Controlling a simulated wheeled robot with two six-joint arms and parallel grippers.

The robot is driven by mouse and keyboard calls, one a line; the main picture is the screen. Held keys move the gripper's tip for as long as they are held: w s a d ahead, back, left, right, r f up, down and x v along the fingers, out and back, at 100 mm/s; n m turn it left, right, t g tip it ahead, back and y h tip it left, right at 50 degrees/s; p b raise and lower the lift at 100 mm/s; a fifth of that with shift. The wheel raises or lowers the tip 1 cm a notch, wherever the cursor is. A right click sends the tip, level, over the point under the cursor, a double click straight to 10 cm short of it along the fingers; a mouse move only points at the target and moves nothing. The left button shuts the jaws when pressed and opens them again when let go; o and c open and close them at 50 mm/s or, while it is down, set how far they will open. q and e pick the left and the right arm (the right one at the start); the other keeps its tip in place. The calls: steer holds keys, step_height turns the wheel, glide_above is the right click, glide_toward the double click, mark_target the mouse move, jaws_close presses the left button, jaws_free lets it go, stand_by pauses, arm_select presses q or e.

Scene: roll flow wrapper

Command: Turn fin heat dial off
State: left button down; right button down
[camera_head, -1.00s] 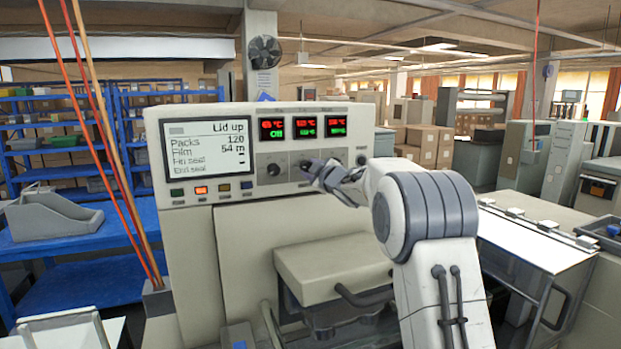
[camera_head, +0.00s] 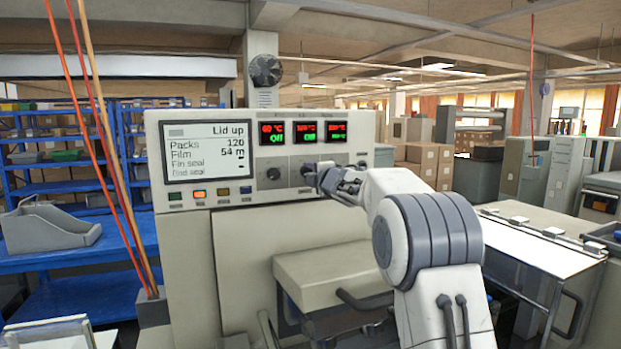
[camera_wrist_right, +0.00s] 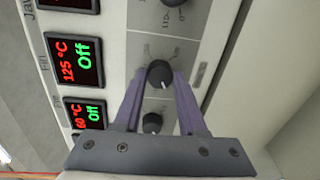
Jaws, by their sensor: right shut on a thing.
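The cream wrapper's control panel (camera_head: 365,130) has a row of three heat displays with black dials below. The middle display (camera_head: 310,131) belongs to the fin heat dial (camera_wrist_right: 160,73); in the wrist view this display (camera_wrist_right: 74,61) reads 125 °C in red and Off in green. My right gripper (camera_head: 312,176) is at the panel below the middle display and covers the dial in the head view. In the wrist view its purple fingers (camera_wrist_right: 160,82) are shut on that dial, one on each side. My left gripper is not in view.
A neighbouring dial (camera_wrist_right: 152,122) sits close beside the fingers, under the 60 °C Off display (camera_wrist_right: 85,114). Another dial (camera_wrist_right: 175,2) is at the wrist view's top edge. The status screen (camera_head: 208,150) reads Lid up.

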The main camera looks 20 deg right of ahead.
stand_by(0.4)
steer(key=shift+f, duration=0.1)
steer(key=shift+c, duration=2.4)
jaws_free()
steer(key=shift+a, duration=0.1)
steer(key=s+b, duration=0.3)
steer(key=s, duration=0.7)
steer(key=shift+s+r, duration=0.25)
steer(key=shift+r, duration=0.1)
